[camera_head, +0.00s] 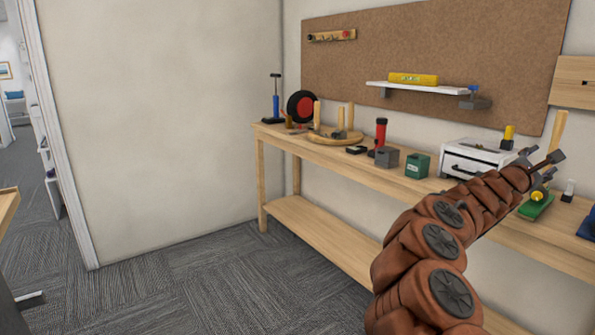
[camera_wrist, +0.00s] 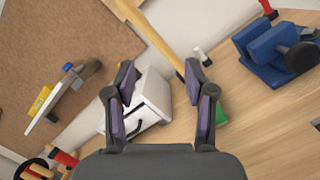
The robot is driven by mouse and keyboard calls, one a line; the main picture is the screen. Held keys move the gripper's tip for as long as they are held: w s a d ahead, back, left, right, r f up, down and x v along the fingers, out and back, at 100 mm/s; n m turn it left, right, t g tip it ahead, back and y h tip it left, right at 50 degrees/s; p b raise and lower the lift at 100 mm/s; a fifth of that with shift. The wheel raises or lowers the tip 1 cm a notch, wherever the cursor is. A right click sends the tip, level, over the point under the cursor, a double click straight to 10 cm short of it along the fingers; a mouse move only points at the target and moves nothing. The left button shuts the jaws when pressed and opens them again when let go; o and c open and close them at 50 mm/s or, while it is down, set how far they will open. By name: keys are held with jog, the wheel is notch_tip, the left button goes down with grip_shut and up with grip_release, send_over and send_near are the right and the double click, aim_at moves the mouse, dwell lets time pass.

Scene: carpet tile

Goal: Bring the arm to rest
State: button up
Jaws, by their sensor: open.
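My brown arm (camera_head: 440,250) reaches up and to the right in the head view, in front of the wooden workbench (camera_head: 320,154). My gripper (camera_head: 541,158) is at its end, over the right part of the bench. In the wrist view my gripper (camera_wrist: 160,75) shows two dark fingers spread apart with nothing held between them. A white box with a dark handle (camera_wrist: 152,103) lies beyond the left finger and the gap. A green thing (camera_wrist: 221,113) is partly hidden behind the right finger.
The bench holds a grey block (camera_head: 387,158), a green box (camera_head: 417,166), a white drawer box (camera_head: 470,158) and a red torch (camera_head: 380,133). A blue vise (camera_wrist: 270,50) stands at the right. A shelf (camera_head: 415,88) juts from the pegboard (camera_head: 440,50).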

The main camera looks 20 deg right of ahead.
jog(key=s+a+r+m+g+p, duration=0.2)
jog(key=s+a+r+m+p, duration=0.15)
jog(key=r, duration=0.35)
jog(key=s+a+r+m+g+p, duration=0.2)
jog(key=s+a+r+m+g, duration=0.15)
jog(key=s+r+m, duration=0.2)
jog(key=s+a+m+y+p, duration=0.2)
jog(key=s+a+m+p, duration=0.1)
jog(key=s+a+m, duration=0.25)
jog(key=s+a+f+m+y+p, duration=0.1)
jog(key=s+a+f+y+p, duration=0.2)
jog(key=a+f+y+p, duration=0.5)
jog(key=s+a+f+m+y+p, duration=0.1)
jog(key=s+a+f+y, duration=0.3)
jog(key=a, duration=0.8)
jog(key=s+a+f+n+y+p, duration=0.1)
jog(key=s+a+p, duration=0.1)
jog(key=a, duration=0.6)
jog(key=s+a+f+n+g+y+p, duration=0.1)
jog(key=s+a+f+y, duration=0.1)
jog(key=a, duration=0.6)
jog(key=s+a+f+n+y+p, duration=0.1)
jog(key=s+a+f+y+p, duration=0.1)
jog(key=a, duration=0.5)
jog(key=shift+s+a+p, duration=0.35)
jog(key=shift+s+a, duration=0.05)
jog(key=shift+s, duration=0.5)
jog(key=shift+n+g, duration=0.25)
jog(key=shift+c, duration=1.1)
jog(key=shift+d, duration=0.2)
